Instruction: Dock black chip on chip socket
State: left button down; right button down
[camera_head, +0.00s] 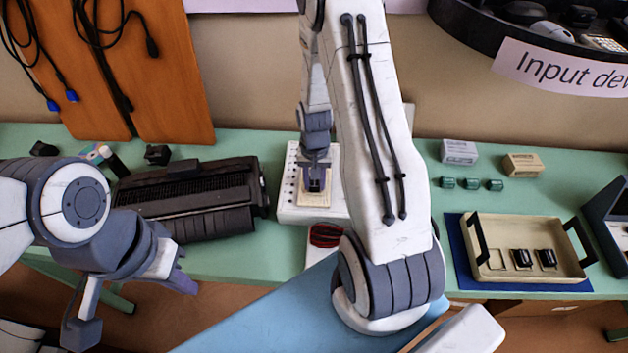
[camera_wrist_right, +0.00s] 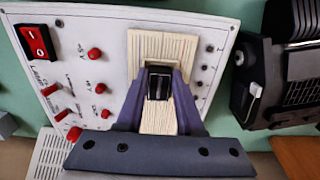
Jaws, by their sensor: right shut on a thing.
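The chip socket is a cream ribbed block (camera_wrist_right: 144,46) on a white panel (camera_wrist_right: 75,18); the block also shows in the head view (camera_head: 314,202). My right gripper (camera_wrist_right: 159,76) is shut on a small black chip (camera_wrist_right: 158,88), which sits between its purple fingertips over the middle of the block. Whether the chip touches the socket or is just above it, I cannot tell. In the head view my right gripper (camera_head: 316,182) points down at the block, and its fingers hide the chip. My left gripper (camera_head: 178,274) hangs at the lower left, away from the panel; its opening is unclear.
A cream tray (camera_head: 515,224) on a blue mat (camera_head: 461,268) at the right holds two more black chips (camera_head: 534,258) beside an empty slot. A black typewriter-like machine (camera_head: 190,192) stands left of the panel. Red knobs and a red switch (camera_wrist_right: 35,40) sit on the panel.

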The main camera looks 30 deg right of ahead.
aim_at(315, 185)
jog(key=c, duration=0.8)
grip_release()
notch_tip(315, 185, up, 11)
jog(key=p, duration=0.9)
